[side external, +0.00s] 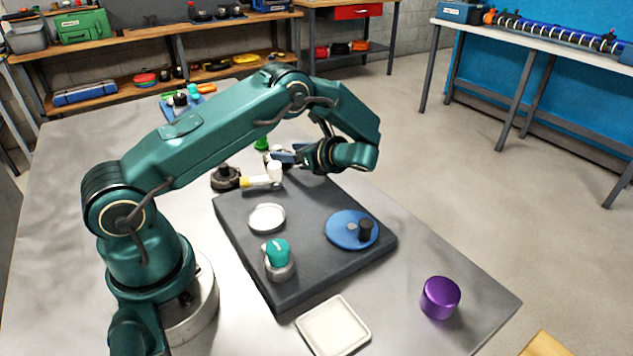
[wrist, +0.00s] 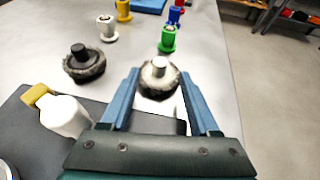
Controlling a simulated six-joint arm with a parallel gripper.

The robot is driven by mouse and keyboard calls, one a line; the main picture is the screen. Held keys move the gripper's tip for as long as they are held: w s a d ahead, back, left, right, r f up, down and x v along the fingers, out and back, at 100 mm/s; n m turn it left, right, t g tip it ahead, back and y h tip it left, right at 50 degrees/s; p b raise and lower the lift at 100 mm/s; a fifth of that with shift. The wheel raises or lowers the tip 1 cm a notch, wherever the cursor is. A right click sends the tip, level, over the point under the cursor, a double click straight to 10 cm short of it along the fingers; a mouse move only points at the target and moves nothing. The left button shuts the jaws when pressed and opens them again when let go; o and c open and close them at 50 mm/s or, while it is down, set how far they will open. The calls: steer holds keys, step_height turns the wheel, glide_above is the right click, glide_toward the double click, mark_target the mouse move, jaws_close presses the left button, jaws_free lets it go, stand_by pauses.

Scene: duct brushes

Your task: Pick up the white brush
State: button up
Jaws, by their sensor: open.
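The white brush (wrist: 159,69), a round brush with a pale knob and a dark bristle ring, stands on the grey table in the wrist view. My gripper (wrist: 160,72) is open, its blue fingers on either side of the brush in that picture. I cannot tell how far above the brush the fingertips are, or whether they touch it. In the side view my gripper (side external: 282,157) is at the far edge of the dark board, and the brush is mostly hidden there. A second brush with a black knob (wrist: 83,60) stands to the left; it also shows in the side view (side external: 226,178).
A white and yellow piece (wrist: 60,112) lies on the dark board (side external: 315,272), close to my gripper. Green (wrist: 168,40) and white (wrist: 107,28) spools stand beyond the brushes. The board holds a blue disc (side external: 345,231) and a teal-topped piece (side external: 278,254). A purple cylinder (side external: 440,298) stands at front right.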

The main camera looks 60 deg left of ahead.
steer(key=shift+x, duration=1.55)
jaws_close()
